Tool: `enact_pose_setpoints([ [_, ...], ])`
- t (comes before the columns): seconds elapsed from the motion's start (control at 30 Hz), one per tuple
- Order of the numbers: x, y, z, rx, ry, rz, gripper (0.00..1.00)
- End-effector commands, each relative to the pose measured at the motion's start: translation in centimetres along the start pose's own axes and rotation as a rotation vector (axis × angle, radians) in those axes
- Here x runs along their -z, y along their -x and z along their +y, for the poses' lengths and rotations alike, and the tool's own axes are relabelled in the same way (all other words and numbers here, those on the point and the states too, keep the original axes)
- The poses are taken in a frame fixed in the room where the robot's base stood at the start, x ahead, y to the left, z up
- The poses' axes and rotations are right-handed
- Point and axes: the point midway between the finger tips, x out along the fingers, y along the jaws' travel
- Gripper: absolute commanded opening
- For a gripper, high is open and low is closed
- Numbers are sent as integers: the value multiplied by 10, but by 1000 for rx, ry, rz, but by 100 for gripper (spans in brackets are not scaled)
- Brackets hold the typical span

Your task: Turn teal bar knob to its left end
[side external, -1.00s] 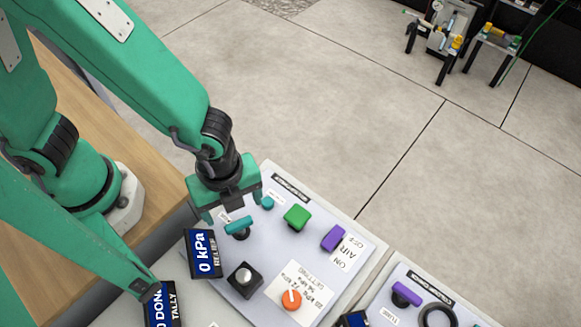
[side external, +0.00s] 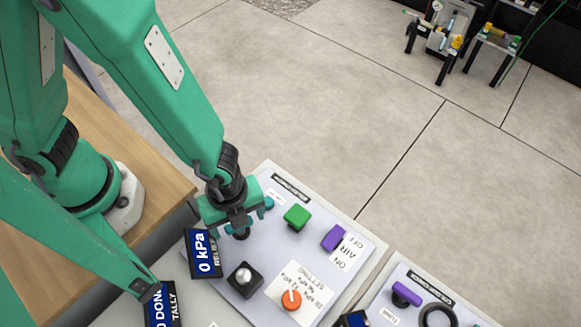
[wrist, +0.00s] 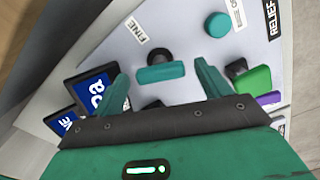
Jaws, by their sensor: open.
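The teal bar knob (wrist: 160,73) sits on a dark round stem on the pale panel, beside the FINE label. In the wrist view my gripper (wrist: 161,78) is open, with one finger on each side of the bar. A gap shows between the bar and each finger there. In the side view my gripper (side external: 236,222) is over the knob and hides most of it. Whether the fingertips reach down to the bar's height is hard to tell.
A small round teal knob (wrist: 217,25) is close to the right finger. A green knob (side external: 297,216), a purple knob (side external: 334,237), an orange dial (side external: 291,299), a black-based silver button (side external: 244,279) and a 0 kPa display (side external: 203,254) surround the work area.

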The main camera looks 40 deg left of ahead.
Motion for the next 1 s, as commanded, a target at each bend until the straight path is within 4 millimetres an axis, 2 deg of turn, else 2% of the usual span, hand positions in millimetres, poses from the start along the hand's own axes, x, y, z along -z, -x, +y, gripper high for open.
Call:
enact_pose_setpoints([
  [0.27,0,0,0,0,0,0,76],
  [0.5,0,0,0,1,0,0,32],
  [1.0,0,0,0,1,86,0,32],
])
